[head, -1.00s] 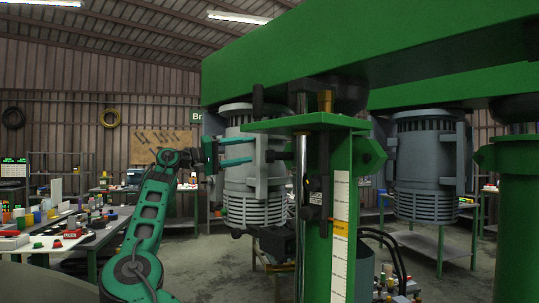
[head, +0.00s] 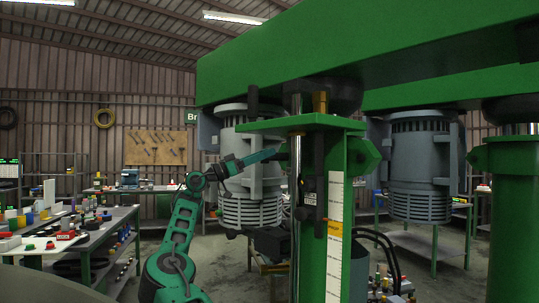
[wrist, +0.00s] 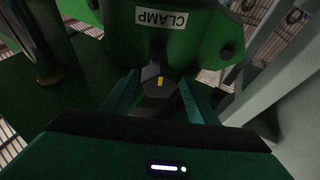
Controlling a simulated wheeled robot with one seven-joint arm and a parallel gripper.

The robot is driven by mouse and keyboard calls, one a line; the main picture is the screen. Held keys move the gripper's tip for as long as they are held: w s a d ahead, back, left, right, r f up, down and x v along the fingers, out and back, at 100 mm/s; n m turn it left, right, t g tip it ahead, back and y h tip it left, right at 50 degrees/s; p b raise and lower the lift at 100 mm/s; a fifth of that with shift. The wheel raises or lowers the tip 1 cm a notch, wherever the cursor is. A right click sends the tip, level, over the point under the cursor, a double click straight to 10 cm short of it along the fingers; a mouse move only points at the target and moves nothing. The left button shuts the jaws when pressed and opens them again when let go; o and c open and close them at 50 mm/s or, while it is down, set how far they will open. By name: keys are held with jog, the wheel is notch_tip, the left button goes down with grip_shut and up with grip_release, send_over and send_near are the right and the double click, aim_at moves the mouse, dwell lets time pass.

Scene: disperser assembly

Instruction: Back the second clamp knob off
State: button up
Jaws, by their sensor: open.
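The clamp knob (wrist: 158,84) is dark and faceted with a small yellow mark, in the middle of the wrist view. It sits on a green part of the machine, below an upside-down CLAMP label (wrist: 161,19). My gripper (wrist: 158,92) is open, with one teal finger on each side of the knob. I cannot tell whether the fingers touch it. In the head view my gripper (head: 272,154) points right at the green column (head: 342,190), in front of the grey motor. The knob is too small and dark to make out surely there.
A grey ribbed motor (head: 249,207) hangs behind my gripper, and a green beam (head: 365,50) spans overhead. A shiny rod (wrist: 35,45) stands at the left of the wrist view. Cluttered benches (head: 110,215) are at the left of the head view.

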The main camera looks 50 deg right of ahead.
jog(key=shift+x, duration=1.9)
jog(key=shift+c, duration=0.3)
jog(key=c, duration=0.9)
jog(key=shift+r, duration=0.1)
jog(key=shift+a+m+g, duration=0.1)
jog(key=shift+m+g, duration=0.3)
jog(key=shift+m, duration=0.5)
jog(key=o, duration=1)
jog(key=shift+c, duration=0.2)
